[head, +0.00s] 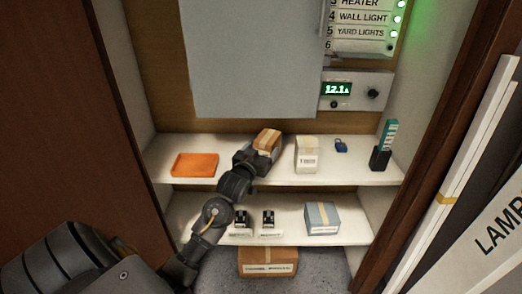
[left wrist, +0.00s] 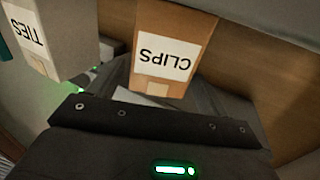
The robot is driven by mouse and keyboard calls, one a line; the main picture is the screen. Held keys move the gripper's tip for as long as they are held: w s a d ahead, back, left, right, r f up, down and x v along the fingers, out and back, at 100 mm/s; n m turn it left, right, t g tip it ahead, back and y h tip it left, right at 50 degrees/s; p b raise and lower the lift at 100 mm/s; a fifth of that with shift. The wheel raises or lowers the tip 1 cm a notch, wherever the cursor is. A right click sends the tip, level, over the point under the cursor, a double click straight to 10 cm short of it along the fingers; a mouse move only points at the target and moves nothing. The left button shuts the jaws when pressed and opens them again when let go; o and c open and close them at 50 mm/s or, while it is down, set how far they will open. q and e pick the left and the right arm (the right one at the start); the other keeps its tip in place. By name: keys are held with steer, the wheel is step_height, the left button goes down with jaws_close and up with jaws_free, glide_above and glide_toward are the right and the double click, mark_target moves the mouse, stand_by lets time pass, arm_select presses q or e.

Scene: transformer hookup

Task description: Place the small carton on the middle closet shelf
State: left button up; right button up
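A small brown carton (head: 267,141) is at the upper of the two white shelves in view, left of its middle. My left gripper (head: 257,158) reaches up to it from below, with a dark finger on each side. In the left wrist view the carton (left wrist: 164,50) shows a white label reading CLIPS, upside down, and sits close between the fingers. The gripper looks shut on it. The gripper hides the carton's lower part, so I cannot tell whether it touches the upper shelf (head: 345,176). My right gripper is not in view.
A white carton (head: 306,155), labelled TIES in the wrist view (left wrist: 35,42), stands just right. An orange tray (head: 195,165) lies left. A blue padlock (head: 341,146) and a dark holder (head: 380,158) are farther right. The lower shelf holds a grey box (head: 322,217). A grey panel (head: 250,60) hangs above.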

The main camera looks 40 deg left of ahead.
arm_select(q)
steer(key=shift+o, duration=0.2)
steer(key=shift+r, duration=0.15)
steer(key=v, duration=1.2)
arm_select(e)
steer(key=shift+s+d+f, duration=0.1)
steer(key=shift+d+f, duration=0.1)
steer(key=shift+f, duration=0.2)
